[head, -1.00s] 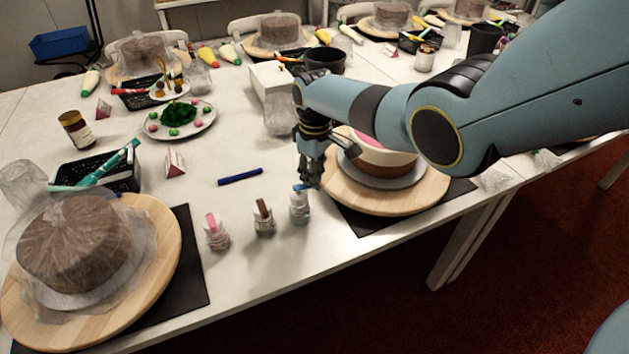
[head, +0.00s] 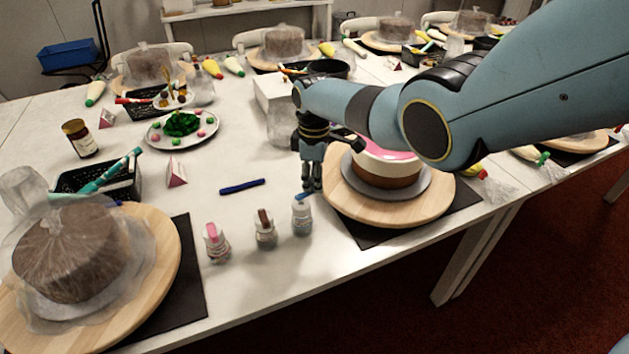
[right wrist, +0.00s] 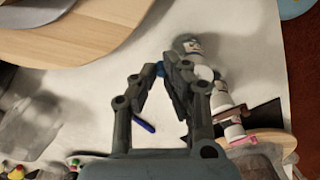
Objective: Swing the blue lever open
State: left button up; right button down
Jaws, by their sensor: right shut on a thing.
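A small clear-and-white bottle (head: 302,220) with a blue lever (head: 303,198) on its top stands on the white table, at the right end of a row of similar bottles. My right gripper (head: 311,188) points down at the bottle's top. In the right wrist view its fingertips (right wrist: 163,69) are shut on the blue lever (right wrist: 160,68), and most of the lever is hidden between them. The bottle's body (right wrist: 203,72) shows just beyond the fingers. My left gripper is in no view.
Bottles with a brown lever (head: 265,230) and a pink lever (head: 216,243) stand left of the blue one. A blue pen (head: 242,186) lies behind them. A wooden turntable (head: 345,205) with a cake (head: 385,172) is close on the right. The table's front edge is near.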

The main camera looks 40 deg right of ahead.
jog(key=c, duration=1.4)
grip_release()
notch_tip(320, 180, up, 12)
jog(key=shift+f, duration=0.1)
